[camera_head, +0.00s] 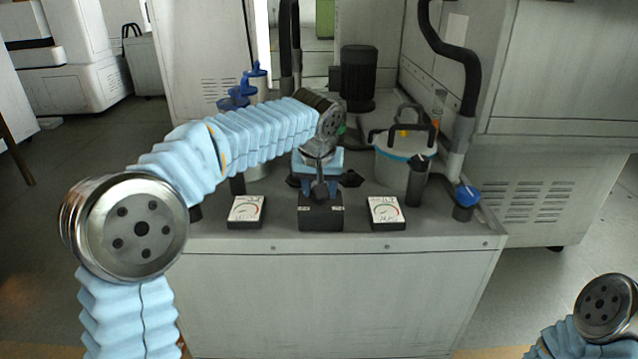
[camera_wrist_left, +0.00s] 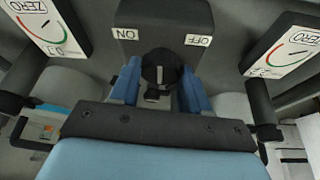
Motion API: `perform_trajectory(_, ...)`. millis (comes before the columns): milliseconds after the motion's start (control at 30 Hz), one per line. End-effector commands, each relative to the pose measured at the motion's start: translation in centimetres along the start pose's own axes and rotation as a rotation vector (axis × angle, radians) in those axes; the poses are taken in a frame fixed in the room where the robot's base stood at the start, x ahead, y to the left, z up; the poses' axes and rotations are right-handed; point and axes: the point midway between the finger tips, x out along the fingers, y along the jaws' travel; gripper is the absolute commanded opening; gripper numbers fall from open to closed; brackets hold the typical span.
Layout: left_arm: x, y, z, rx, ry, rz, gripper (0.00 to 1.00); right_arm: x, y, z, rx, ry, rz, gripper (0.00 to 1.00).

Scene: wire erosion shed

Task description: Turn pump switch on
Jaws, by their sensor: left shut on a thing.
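The pump switch (camera_head: 321,220) is a black box at the front middle of the grey cabinet top. In the left wrist view the switch box (camera_wrist_left: 135,42) carries an ON label on the left and an OFF label on the right, both upside down. Its round black knob (camera_wrist_left: 153,62) has a pale line that looks upright in that view, between the labels. My left gripper (camera_head: 320,192) points down over the box. Its blue fingers (camera_wrist_left: 159,88) are shut on the knob, one at each side. My right gripper is out of view.
White-faced gauges stand left (camera_head: 246,211) and right (camera_head: 386,211) of the switch. Behind are a white lidded bucket (camera_head: 392,166), a dark bottle (camera_head: 418,183), a black motor (camera_head: 358,78) and a black hose (camera_head: 450,52). A blue-capped valve (camera_head: 466,197) stands at the right corner.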

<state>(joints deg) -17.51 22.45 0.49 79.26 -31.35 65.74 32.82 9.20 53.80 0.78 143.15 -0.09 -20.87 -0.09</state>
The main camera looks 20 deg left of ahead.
Motion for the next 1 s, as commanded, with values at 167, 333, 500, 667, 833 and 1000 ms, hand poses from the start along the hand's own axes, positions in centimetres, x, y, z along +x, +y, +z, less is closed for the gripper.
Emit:
perform_trajectory(167,-0.2,0.2,-0.1,-0.145,0.002,-0.061,0.16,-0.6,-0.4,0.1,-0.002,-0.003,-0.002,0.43)
perform_trajectory(333,-0.2,0.3,-0.2,-0.269,0.004,-0.111,0.16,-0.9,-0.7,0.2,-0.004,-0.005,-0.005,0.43)
perform_trajectory(500,-0.2,0.4,-0.2,-0.364,0.003,-0.149,0.16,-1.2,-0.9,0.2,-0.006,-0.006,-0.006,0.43)
perform_trajectory(667,-0.1,0.4,-0.2,-0.423,0.002,-0.174,0.16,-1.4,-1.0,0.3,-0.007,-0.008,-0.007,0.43)
perform_trajectory(833,-0.1,0.4,-0.2,-0.457,0.003,-0.187,0.16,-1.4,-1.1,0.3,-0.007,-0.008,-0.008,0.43)
perform_trajectory(1000,-0.1,0.4,-0.2,-0.469,0.003,-0.191,0.16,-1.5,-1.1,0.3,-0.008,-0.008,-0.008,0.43)
